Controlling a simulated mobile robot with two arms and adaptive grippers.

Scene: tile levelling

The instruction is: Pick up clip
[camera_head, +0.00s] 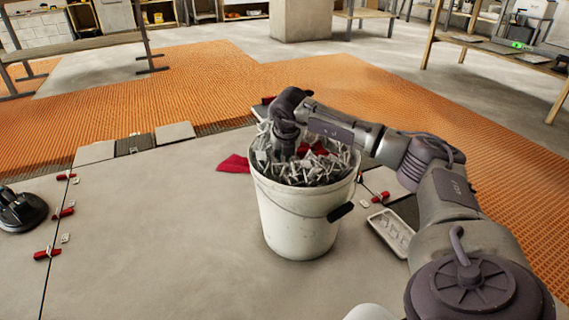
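A white bucket (298,220) stands on the large grey tile in the middle, filled with a heap of pale grey clips (318,168). My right arm reaches in from the right over the bucket. My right gripper (268,155) points down into the left side of the heap. Its fingers blend in with the clips, so I cannot tell whether it is open or holds one. My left gripper is not in view.
Red wedges with pale clips (47,253) sit along the tile seam at left. A black round tool (21,210) lies at the left edge. A pale tray (391,232) lies right of the bucket, and a red item (233,164) behind it. Orange matting (400,110) lies beyond.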

